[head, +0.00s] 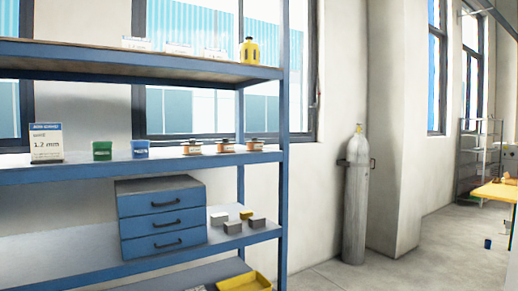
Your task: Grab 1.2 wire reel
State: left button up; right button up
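Three small copper-coloured wire reels with pale labels stand in a row on the middle shelf: a left reel (192,147), a middle reel (225,146) and a right reel (255,145). Their labels are too small to read. A white sign (46,143) reading "1.2 mm" stands at the left end of the same shelf. Neither of my grippers is in view.
The blue rack (283,200) also holds a green container (102,151), a blue container (140,149), a yellow bottle (249,51) and a drawer cabinet (162,217). A grey gas cylinder (354,205) stands by the wall. The floor at right is mostly clear.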

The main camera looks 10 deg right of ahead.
aim_at(192, 148)
jog(key=u, duration=0.5)
jog(key=i+l+u, duration=0.4)
jog(key=l+u, duration=0.25)
jog(key=i+l+u, duration=0.15)
jog(key=u, duration=0.15)
jog(key=i+l+u, duration=0.1)
jog(key=l+u, duration=0.2)
jog(key=l, duration=0.2)
